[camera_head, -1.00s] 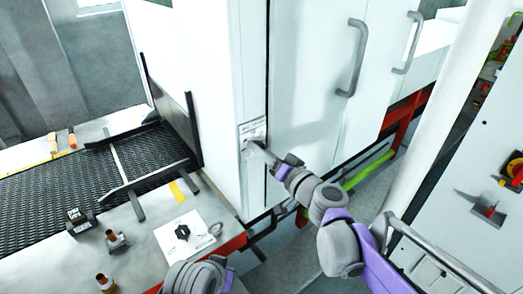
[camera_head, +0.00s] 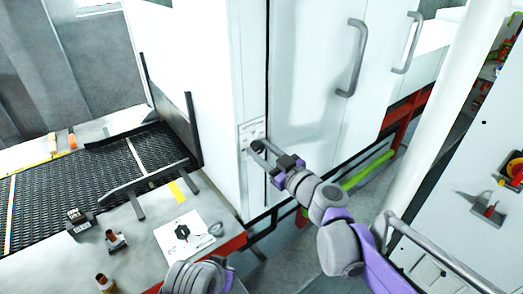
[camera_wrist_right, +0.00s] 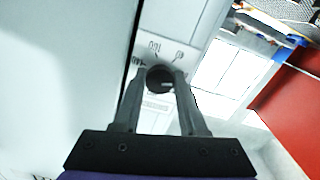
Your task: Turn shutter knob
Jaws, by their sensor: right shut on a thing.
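The shutter knob (camera_wrist_right: 160,77) is a round dark knob on the labelled plate (camera_head: 251,133) at the corner edge of the tall white cabinet. In the head view it is mostly covered by my gripper. My right gripper (camera_head: 257,149) is shut on the knob, and in the right wrist view its two grey fingers (camera_wrist_right: 160,86) stand on either side of it. Printed marks show around the knob in that view, too small to read. Part of my left arm shows at the bottom of the head view, but its jaws do not.
The black mesh belt (camera_head: 60,187) enters the cabinet at left. The table beside it holds a white sheet (camera_head: 170,239) with a black knob-like item and several small parts. The cabinet door has a long grey handle (camera_head: 356,60). A panel with a red-yellow switch (camera_head: 516,170) stands right.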

